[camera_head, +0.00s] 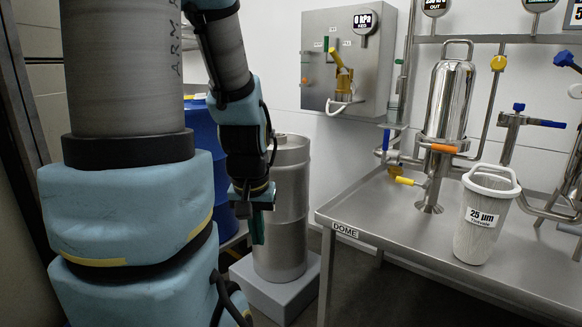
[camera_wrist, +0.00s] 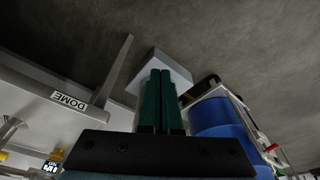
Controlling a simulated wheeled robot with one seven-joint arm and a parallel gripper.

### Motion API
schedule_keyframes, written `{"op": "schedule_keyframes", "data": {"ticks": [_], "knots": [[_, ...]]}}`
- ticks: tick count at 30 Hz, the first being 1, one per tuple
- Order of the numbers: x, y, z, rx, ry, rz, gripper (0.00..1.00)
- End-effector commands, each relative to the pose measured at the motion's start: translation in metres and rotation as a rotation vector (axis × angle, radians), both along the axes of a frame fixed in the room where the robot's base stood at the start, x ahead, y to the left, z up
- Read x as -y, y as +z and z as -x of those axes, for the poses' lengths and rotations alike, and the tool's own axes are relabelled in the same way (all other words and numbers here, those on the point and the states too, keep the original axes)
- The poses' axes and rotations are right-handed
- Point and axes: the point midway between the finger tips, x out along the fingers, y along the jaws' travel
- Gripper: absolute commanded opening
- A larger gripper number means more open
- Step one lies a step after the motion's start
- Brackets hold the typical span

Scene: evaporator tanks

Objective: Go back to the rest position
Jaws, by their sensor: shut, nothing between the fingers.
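My gripper (camera_head: 258,228) hangs pointing down in the head view, in front of the left side of a steel keg (camera_head: 290,200). The keg stands on a grey block (camera_head: 285,292). In the wrist view the two green fingers of my gripper (camera_wrist: 161,75) lie side by side, shut and empty. Beyond the fingertips is the pale block (camera_wrist: 155,62). Whether the gripper touches the keg cannot be told, but no contact shows.
A steel table (camera_head: 400,215) marked DOME stands at the right, with a filter housing (camera_head: 448,100) and a 25 µm strainer basket (camera_head: 483,222). Blue drums (camera_head: 205,130) stand behind my arm. A control box (camera_head: 340,60) hangs on the wall. Floor shows between keg and table.

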Motion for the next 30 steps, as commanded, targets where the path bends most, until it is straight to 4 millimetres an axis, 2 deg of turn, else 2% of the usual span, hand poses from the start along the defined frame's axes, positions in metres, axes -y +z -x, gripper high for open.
{"op": "schedule_keyframes", "data": {"ticks": [1, 13, 15, 26, 30], "knots": [[0.0, -0.014, 0.001, -0.007, 0.0, -0.001, 0.0], [0.002, -0.057, 0.012, -0.066, -0.002, -0.004, 0.0], [0.002, -0.04, 0.012, -0.066, -0.002, -0.004, 0.0], [0.002, 0.002, 0.012, -0.065, -0.003, -0.004, 0.0], [0.002, 0.027, 0.012, -0.065, -0.003, -0.004, 0.0]]}}
